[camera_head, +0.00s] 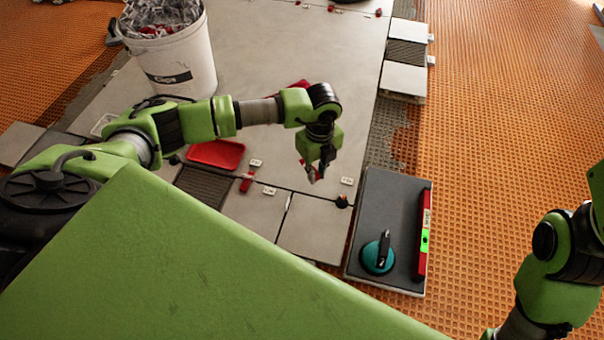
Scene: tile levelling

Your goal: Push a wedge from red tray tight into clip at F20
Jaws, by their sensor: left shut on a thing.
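My left gripper (317,172) hangs over the grey tiles near the middle of the picture, fingers pointing down. It is shut on a small red wedge (311,175), which shows partly between the fingertips. The red tray (215,153) lies on the tiles to the left of the gripper. Small white tags (348,181) sit along the tile joints, but their writing is too small to read, so I cannot tell which spot is F20. A red wedge (247,184) sits at a joint below the tray. My right arm shows at the right edge, its gripper out of view.
A white bucket (180,65) stands at the upper left. A dark slab (385,215) at right carries a teal suction cup (378,256) and a red level (424,235). Orange matting (500,130) lies clear at right.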

